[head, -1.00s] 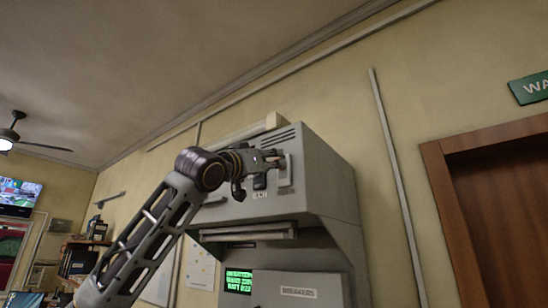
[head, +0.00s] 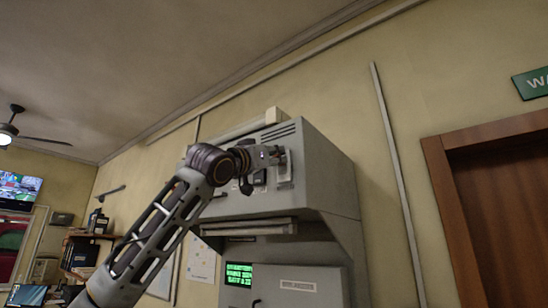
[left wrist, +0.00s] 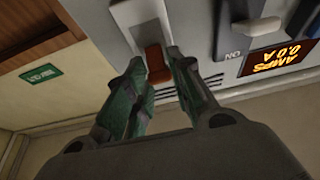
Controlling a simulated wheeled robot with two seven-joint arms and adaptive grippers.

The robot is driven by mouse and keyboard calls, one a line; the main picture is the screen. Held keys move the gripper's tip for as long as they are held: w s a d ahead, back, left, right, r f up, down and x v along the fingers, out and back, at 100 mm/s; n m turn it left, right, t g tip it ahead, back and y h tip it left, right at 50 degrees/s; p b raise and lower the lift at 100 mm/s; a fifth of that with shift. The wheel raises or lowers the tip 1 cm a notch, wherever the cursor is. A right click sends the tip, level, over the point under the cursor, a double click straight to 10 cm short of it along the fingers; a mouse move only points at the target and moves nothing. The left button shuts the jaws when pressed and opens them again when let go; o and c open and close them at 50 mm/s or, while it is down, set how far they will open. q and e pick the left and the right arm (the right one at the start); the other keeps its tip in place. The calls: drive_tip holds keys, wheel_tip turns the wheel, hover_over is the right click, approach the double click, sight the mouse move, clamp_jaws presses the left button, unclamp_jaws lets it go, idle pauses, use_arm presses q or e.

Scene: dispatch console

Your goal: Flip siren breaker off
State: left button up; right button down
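The grey wall cabinet (head: 335,178) carries a light switch plate (head: 285,172) high on its front. In the left wrist view a red-brown switch lever (left wrist: 155,62) stands on a pale plate (left wrist: 135,14). My left gripper (head: 276,155) is at this plate. In the left wrist view its two green-grey fingers (left wrist: 154,66) are partly apart, with the lever between their tips. I cannot tell whether they touch it. The gripper hides part of the plate in the head view. My right gripper is not in view.
A protruding ledge (head: 245,229) and a green screen (head: 239,274) are lower on the cabinet. A wooden door frame (head: 450,210) stands at right.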

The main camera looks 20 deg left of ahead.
use_arm(q)
clamp_jaws()
